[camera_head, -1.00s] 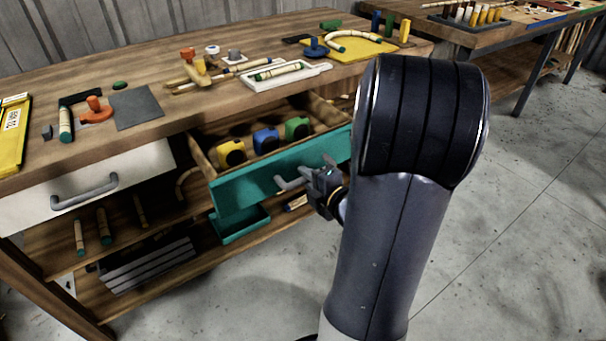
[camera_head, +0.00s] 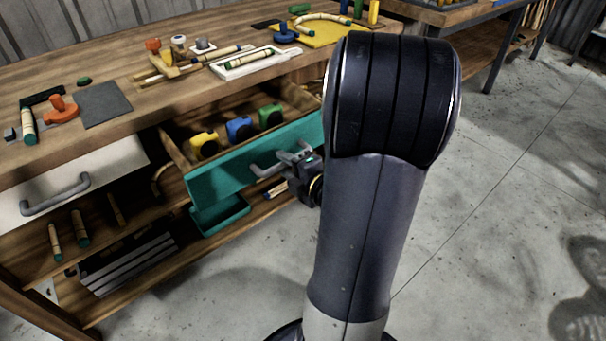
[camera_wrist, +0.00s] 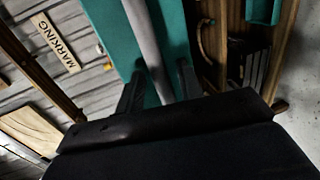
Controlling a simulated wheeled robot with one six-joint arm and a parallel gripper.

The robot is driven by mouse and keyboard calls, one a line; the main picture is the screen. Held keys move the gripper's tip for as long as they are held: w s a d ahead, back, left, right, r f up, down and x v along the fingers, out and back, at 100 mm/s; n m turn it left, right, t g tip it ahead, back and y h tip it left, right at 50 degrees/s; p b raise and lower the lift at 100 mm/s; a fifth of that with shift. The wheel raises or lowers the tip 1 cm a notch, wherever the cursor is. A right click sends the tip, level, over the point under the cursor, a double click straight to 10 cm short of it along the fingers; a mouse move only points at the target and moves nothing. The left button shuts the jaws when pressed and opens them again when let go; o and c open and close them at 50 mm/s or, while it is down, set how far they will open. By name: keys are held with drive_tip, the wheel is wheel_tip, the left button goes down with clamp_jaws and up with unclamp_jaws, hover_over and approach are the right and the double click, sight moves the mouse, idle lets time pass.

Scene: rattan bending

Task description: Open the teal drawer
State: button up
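The teal drawer (camera_head: 232,174) stands pulled out from the workbench. Three tape measures, yellow (camera_head: 204,143), blue (camera_head: 239,128) and green (camera_head: 270,116), sit inside it. A grey bar handle (camera_head: 262,169) is on its front. My gripper (camera_head: 295,154) is at the right part of this handle, its fingers spread. In the wrist view the handle (camera_wrist: 146,35) runs between the two fingers of my gripper (camera_wrist: 160,75), with teal showing beside the bar. The fingers look apart from it. My arm hides the drawer's right side in the head view.
A white drawer (camera_head: 88,180) is shut on the left. A teal tray (camera_head: 220,217) and a grey slatted box (camera_head: 128,262) lie on the lower shelf under the drawer. The benchtop (camera_head: 130,68) holds tools and rattan pieces. The concrete floor (camera_head: 500,170) at right is clear.

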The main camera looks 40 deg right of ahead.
drive_tip(key=p+v, duration=0.1)
drive_tip(key=v, duration=0.8)
drive_tip(key=shift+s, duration=0.25)
drive_tip(key=shift+w, duration=0.15)
drive_tip(key=shift+b+x, duration=0.65)
drive_tip(key=shift+x, duration=4.65)
